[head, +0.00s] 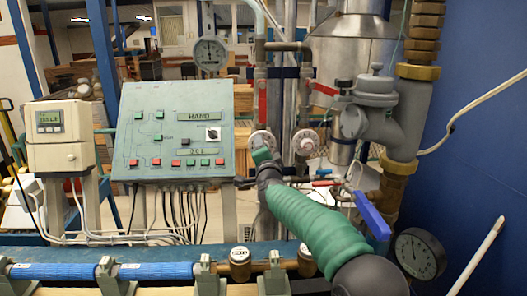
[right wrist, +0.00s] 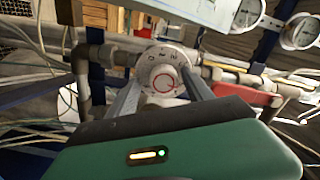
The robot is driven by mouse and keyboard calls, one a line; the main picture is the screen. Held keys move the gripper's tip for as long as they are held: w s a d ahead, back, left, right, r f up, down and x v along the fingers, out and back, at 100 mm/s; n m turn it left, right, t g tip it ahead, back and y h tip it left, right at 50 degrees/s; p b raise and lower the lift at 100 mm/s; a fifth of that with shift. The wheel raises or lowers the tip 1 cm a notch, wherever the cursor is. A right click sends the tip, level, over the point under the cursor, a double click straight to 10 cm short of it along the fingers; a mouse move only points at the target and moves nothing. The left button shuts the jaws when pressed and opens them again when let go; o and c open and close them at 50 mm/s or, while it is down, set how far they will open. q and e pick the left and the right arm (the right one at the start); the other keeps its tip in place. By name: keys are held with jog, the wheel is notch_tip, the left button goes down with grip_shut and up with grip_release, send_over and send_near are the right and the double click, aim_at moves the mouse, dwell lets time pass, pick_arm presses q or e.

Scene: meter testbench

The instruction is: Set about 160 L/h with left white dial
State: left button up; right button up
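The left white dial (head: 262,140) is on the pipework right of the grey-green control panel. In the right wrist view the dial (right wrist: 164,72) shows a red ring and dark numerals on its face. My right gripper (head: 264,156) comes from the lower right and is at this dial. In the right wrist view its two fingers (right wrist: 164,88) lie on either side of the dial and appear to touch its rim. A second white dial (head: 305,142) is to the right, apart from the gripper. The meter display (head: 48,120) seems to read about 155 L/h, but is small. My left gripper is not in view.
The control panel (head: 178,135) stands close left of the dials. A red lever (head: 262,103) is above the left dial. Grey pipes (head: 390,125) and a blue-handled valve (head: 372,215) are on the right. A blue pipe (head: 150,270) runs along the front.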

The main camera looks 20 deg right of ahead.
jog(key=shift+r, duration=0.15)
jog(key=b+v, duration=0.4)
jog(key=v, duration=1.2)
jog(key=shift+s, duration=0.35)
jog(key=shift+a, duration=0.1)
